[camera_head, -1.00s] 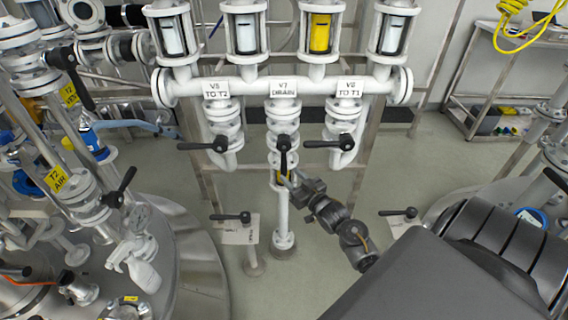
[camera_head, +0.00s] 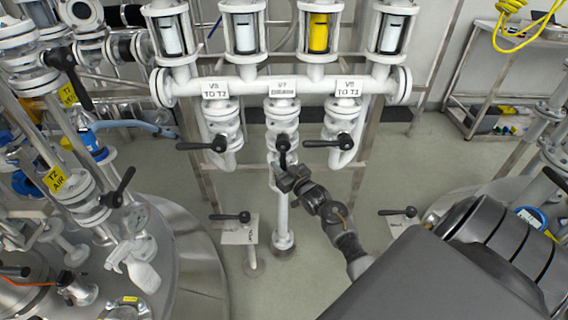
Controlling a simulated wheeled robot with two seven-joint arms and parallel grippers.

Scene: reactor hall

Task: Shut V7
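The V7 valve (camera_head: 283,116), under the V7 DRAIN label (camera_head: 283,88), is the middle one of three below the white horizontal manifold. Its black lever (camera_head: 283,143) points down, in line with its vertical pipe. My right gripper (camera_head: 284,174) comes in from the lower right and is at the lower end of the lever. Its fingers overlap the pipe and may hide the lever's tip; I cannot tell whether they touch it or how far they are apart. My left gripper is not in view.
The TO T2 valve lever (camera_head: 203,144) on the left and the TO T1 valve lever (camera_head: 328,143) on the right both point left, across their pipes. Two low levers, left (camera_head: 230,217) and right (camera_head: 398,212), stand near the floor.

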